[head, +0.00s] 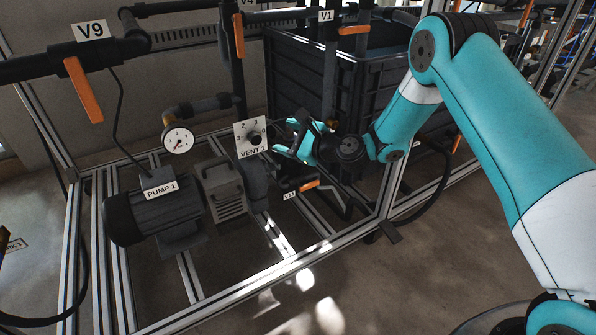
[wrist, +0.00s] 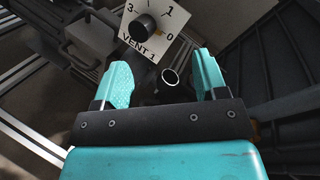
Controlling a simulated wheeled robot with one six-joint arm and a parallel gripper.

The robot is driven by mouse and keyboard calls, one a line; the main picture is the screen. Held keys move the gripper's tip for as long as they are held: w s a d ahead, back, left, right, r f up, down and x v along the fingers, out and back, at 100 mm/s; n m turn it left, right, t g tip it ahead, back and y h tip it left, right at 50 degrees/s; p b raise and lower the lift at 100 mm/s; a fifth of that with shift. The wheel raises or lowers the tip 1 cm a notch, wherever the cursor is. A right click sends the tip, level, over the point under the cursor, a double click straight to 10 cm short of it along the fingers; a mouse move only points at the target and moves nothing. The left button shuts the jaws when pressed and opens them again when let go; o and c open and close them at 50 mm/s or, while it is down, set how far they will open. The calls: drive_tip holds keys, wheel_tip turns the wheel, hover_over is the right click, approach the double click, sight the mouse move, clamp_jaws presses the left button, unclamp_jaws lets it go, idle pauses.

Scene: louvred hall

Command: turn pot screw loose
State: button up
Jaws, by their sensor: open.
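My gripper (head: 283,138) is open and empty, its two teal fingers spread beside the VENT 1 dial plate (head: 241,149). The white plate carries a round black knob (head: 255,139) and the numbers 0 to 3. In the wrist view, the knob (wrist: 145,27) lies beyond the fingertips, apart from both. A small round open pipe end or ring (wrist: 170,77) shows between the fingers (wrist: 163,68). I cannot make out a part marked as the pot screw. A grey housing with a handle (head: 222,187) stands beside PUMP 1 (head: 155,212).
An aluminium frame (head: 265,278) surrounds the pump. A dark ribbed tank (head: 290,85) stands behind my gripper. The orange-handled V13 valve (head: 309,185) sits just below it. A pressure gauge (head: 178,138) is to the left. The floor in front of the frame is clear.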

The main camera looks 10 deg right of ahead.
drive_tip(key=w+d+f+m+t+h+b, duration=0.1)
drive_tip(key=d+f+m+t+h+b, duration=0.2)
drive_tip(key=f+m, duration=0.4)
drive_tip(key=w+d+f+m+t+h, duration=0.2)
drive_tip(key=d+f+m, duration=0.35)
drive_tip(key=f, duration=0.35)
drive_tip(key=shift+n, duration=0.35)
drive_tip(key=b+x, duration=0.1)
drive_tip(key=x, duration=0.7)
drive_tip(key=shift+w+b, duration=0.2)
drive_tip(key=shift+b, duration=0.2)
drive_tip(key=shift+w+a+r, duration=0.1)
drive_tip(key=shift+w+r, duration=0.05)
drive_tip(key=shift+w, duration=0.4)
drive_tip(key=shift+c, duration=0.2)
clamp_jaws()
